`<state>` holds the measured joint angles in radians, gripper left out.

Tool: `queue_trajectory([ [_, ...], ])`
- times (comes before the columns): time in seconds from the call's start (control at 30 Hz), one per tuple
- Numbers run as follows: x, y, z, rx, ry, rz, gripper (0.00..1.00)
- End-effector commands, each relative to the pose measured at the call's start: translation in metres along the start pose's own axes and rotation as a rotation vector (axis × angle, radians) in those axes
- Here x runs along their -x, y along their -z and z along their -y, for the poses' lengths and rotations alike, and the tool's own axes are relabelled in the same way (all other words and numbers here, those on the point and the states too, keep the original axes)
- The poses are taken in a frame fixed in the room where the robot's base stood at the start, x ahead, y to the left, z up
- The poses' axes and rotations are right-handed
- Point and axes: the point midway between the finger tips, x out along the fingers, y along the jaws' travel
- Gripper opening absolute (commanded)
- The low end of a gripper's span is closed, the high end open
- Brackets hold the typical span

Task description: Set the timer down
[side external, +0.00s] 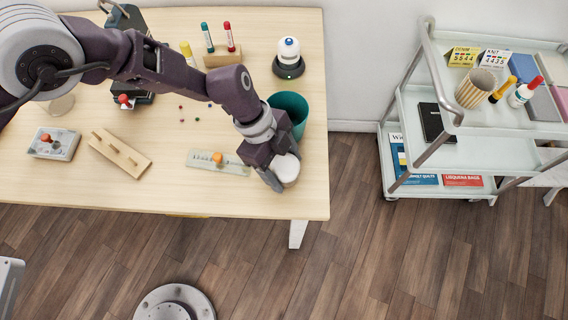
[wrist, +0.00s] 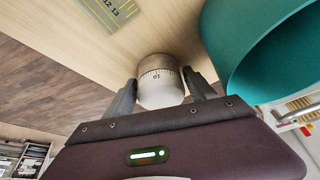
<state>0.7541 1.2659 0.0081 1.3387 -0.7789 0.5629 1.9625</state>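The timer (wrist: 160,82) is a white and grey drum with a ring of dial marks and numbers around it. In the wrist view it sits between the two fingers of my gripper (wrist: 160,77), with a finger against each side. In the side external view the timer (side external: 288,170) shows as a white round shape at my gripper (side external: 283,172), near the table's right front edge. The fingers partly hide it. I cannot tell whether its far end touches the tabletop.
A teal bin (side external: 291,104) stands close behind my gripper. A ruler-like plate with an orange knob (side external: 217,159) lies to the left. A white-topped device on a black base (side external: 289,60) stands farther back. A wooden pegged block (side external: 119,153) lies farther left. A shelved cart (side external: 425,100) stands right.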

Motion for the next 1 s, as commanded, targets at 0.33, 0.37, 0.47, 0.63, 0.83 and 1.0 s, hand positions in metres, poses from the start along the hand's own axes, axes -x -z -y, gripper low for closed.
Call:
queue_trajectory([
  [0.33,0.052,0.001,0.002,0.001,0.005,-0.001,0.65],
  [0.37,0.061,0.001,0.002,0.001,0.005,-0.002,0.65],
  [0.47,0.087,0.001,0.001,0.001,0.004,-0.002,0.65],
  [0.63,0.115,0.001,0.001,0.001,0.002,0.0,0.65],
  [0.83,0.123,0.001,0.0,0.0,-0.001,0.0,0.65],
  [1.0,0.126,0.001,0.0,0.006,0.002,0.001,0.65],
])
